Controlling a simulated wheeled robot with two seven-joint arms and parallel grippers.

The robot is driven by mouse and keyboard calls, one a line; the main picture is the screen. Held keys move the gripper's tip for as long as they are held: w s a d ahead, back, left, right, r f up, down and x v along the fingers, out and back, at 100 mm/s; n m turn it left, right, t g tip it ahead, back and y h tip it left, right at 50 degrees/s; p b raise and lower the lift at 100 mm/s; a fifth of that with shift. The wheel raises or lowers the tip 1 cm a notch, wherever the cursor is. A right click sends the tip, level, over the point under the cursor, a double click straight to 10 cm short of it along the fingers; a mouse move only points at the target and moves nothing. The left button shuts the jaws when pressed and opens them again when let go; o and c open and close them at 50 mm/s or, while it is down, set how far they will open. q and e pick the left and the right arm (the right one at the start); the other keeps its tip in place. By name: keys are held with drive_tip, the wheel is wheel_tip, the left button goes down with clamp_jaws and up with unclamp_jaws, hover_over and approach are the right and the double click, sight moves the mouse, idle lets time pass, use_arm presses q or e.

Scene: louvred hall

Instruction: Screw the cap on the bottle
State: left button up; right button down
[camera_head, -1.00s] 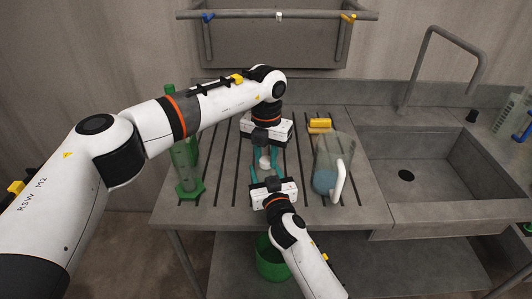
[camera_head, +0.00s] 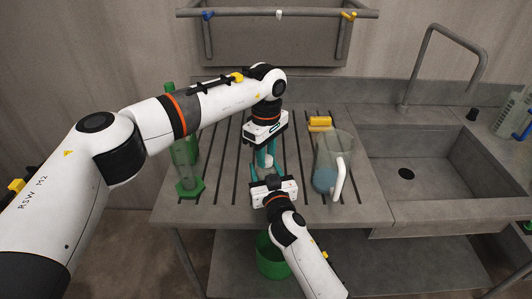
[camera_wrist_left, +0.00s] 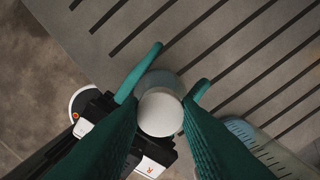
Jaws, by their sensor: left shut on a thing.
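The white cap (camera_head: 266,161) sits on top of the bottle, between the teal fingers of my left gripper (camera_head: 266,156), which points straight down and is shut on it. In the left wrist view the cap (camera_wrist_left: 160,112) shows as a pale disc between the two fingers. The bottle (camera_wrist_left: 167,82) is a translucent body under the cap, mostly hidden by cap and fingers. My right gripper (camera_head: 267,172) reaches in from the front, its fingers on either side of the bottle, seemingly shut on it. The thread is not visible.
Yellow blocks (camera_head: 320,123) lie behind. The sink (camera_head: 430,210) is at right, a green bucket (camera_head: 272,262) below.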

use_arm(q)
drive_tip(key=m, duration=0.6)
drive_tip(key=shift+m, duration=0.3)
drive_tip(key=m, duration=0.7)
drive_tip(key=shift+m, duration=0.4)
drive_tip(key=o, duration=0.9)
drive_tip(key=shift+r, duration=2.25)
drive_tip(key=shift+c, duration=0.3)
